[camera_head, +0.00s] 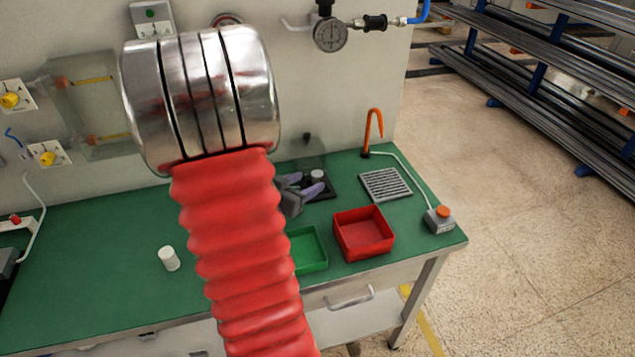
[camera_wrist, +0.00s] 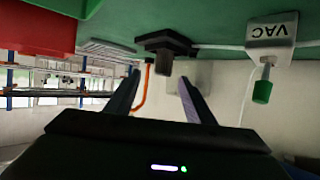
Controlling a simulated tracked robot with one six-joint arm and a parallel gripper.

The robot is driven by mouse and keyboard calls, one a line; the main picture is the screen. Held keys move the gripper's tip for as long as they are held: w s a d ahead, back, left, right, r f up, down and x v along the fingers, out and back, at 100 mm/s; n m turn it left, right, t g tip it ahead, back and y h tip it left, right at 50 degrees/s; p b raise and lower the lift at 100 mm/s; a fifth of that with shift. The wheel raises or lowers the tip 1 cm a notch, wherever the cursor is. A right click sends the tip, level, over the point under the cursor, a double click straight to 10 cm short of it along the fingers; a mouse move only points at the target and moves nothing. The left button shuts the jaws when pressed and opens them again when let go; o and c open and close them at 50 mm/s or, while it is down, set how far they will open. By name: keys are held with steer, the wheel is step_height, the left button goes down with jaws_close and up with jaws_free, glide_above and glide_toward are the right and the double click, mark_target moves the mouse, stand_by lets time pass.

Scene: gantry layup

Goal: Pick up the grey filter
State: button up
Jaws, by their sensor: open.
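A short grey cylinder, which looks like the grey filter (camera_head: 317,175), stands upright on a black base (camera_head: 327,187) toward the back of the green bench. In the upside-down wrist view the filter (camera_wrist: 163,68) shows between the tips of my fingers, with the black base (camera_wrist: 168,44) above it in the picture. My gripper (camera_head: 308,186) is open, and its fingers also show in the wrist view (camera_wrist: 159,77). The fingers point at the filter from the near side. I cannot tell whether they touch it. My red arm sleeve hides part of the bench.
A red bin (camera_head: 363,232) and a green tray (camera_head: 307,250) stand at the bench front. A grey grate (camera_head: 386,185), orange hook (camera_head: 373,130) and switch box (camera_head: 439,219) are right. A white cylinder (camera_head: 169,258) stands left. A VAC box (camera_wrist: 271,35) shows in the wrist view.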

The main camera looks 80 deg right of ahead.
mark_target(315, 176)
steer(key=shift+d, duration=0.1)
steer(key=shift+r+x, duration=0.1)
steer(key=shift+x, duration=1.2)
steer(key=shift+r+x, duration=0.15)
steer(key=shift+x, duration=1.15)
steer(key=shift+w+d, duration=0.1)
steer(key=shift+d, duration=0.05)
steer(key=c, duration=1.1)
steer(key=shift+c, duration=0.2)
step_height(315, 176, up, 10)
